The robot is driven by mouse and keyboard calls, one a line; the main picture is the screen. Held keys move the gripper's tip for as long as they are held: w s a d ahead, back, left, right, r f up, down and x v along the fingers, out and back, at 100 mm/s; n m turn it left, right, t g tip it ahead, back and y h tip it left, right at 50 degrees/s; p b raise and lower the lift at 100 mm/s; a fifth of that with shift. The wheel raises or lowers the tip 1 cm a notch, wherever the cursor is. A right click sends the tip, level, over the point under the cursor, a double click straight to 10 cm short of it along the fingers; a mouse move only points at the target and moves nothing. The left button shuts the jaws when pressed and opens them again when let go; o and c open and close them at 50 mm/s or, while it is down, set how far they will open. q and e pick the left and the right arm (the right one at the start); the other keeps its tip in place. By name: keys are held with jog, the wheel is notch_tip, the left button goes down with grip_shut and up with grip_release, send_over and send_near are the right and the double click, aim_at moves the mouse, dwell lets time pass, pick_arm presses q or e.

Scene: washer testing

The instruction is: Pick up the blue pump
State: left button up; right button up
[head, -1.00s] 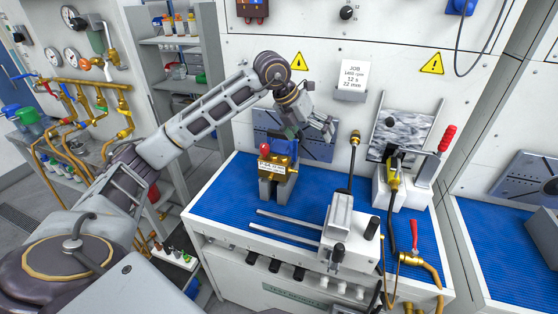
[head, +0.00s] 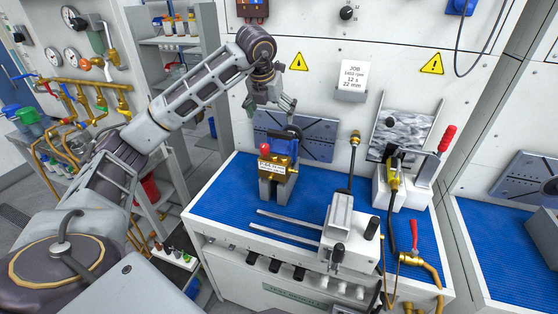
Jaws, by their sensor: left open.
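The blue pump (head: 281,137) has a dark blue upper part and a brass body with a red cap and a white label. It sits upright on a grey stand (head: 264,186) at the back left of the blue-topped bench. My left gripper (head: 289,106) is open and empty, pointing down just above the pump's blue top, with a small gap seeming to lie between them. Parts of the pump's back are hidden. My right gripper is not in view.
A blue slotted plate (head: 318,138) is on the wall behind the pump. A white sliding vise (head: 342,236) with two rails stands in front. A metal fixture with a red-handled lever (head: 447,137) is at the right. The bench mat (head: 225,200) is clear at left.

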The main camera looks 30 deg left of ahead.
aim_at(279, 137)
pick_arm(q)
jog(key=x, duration=0.8)
jog(key=shift+w+p, duration=0.1)
jog(key=shift+p, duration=0.3)
jog(key=shift+f, duration=0.15)
jog(key=shift+w+f+p, duration=0.3)
jog(key=shift+w+f, duration=0.05)
jog(key=shift+f, duration=0.1)
jog(key=x, duration=0.2)
jog(key=shift+w+d+f+p, duration=0.1)
jog(key=shift+w+f+p, duration=0.15)
jog(key=shift+w+p, duration=0.15)
jog(key=shift+w+f, duration=0.2)
jog(key=shift+f, duration=0.35)
jog(key=shift+c, duration=0.3)
